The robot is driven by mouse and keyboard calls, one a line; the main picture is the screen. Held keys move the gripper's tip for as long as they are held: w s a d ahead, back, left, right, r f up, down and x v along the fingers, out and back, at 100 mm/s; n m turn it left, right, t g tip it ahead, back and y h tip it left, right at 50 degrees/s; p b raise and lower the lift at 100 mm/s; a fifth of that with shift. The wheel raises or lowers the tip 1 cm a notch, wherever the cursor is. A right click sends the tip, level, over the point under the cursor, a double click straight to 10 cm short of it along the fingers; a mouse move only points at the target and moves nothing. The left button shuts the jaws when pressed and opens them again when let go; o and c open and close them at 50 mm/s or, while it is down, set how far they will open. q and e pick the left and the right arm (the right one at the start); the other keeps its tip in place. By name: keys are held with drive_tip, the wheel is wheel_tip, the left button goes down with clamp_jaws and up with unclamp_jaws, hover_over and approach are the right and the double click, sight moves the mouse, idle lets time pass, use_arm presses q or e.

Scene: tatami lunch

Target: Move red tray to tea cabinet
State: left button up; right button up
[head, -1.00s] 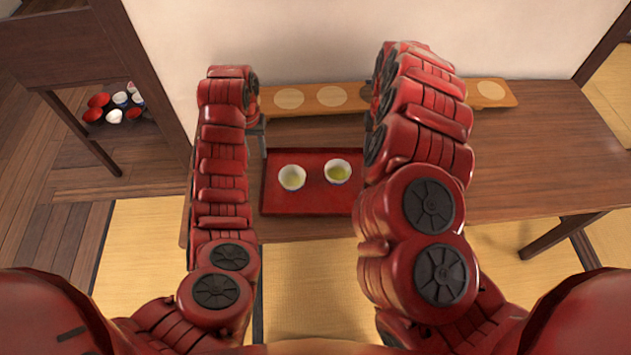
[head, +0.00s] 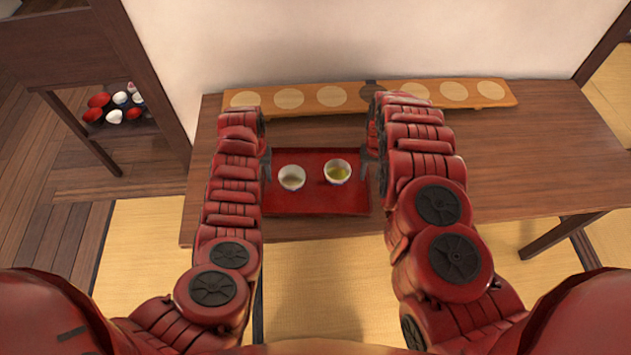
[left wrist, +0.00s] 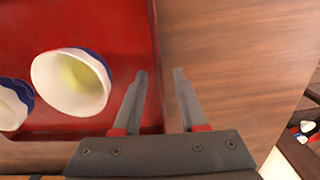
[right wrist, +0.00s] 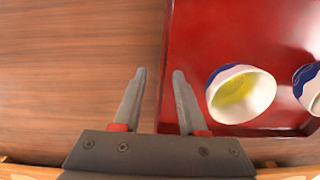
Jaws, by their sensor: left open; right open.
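The red tray (head: 315,205) lies on the low wooden table with two white-and-blue cups on it, a left cup (head: 291,178) and a right cup (head: 338,172), both holding greenish tea. My left gripper (head: 266,165) is open at the tray's left edge. In the left wrist view its fingers (left wrist: 160,85) sit either side of the tray's rim line. My right gripper (head: 369,160) is open at the tray's right edge. In the right wrist view its fingers (right wrist: 158,85) likewise straddle the rim line. I cannot tell whether any finger touches the tray.
A long wooden board (head: 310,96) with pale round spots lies along the table's back. The table (head: 530,150) is clear on the right. A dark wooden cabinet (head: 60,55) stands at the left, with red and white bowls (head: 114,116) on its low shelf.

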use_arm(q)
drive_tip(key=shift+f, duration=0.4)
use_arm(e)
drive_tip(key=shift+s+f, duration=0.1)
drive_tip(key=shift+f, duration=0.35)
use_arm(q)
clamp_jaws()
use_arm(e)
clamp_jaws()
drive_tip(key=shift+r, duration=0.1)
idle(0.5)
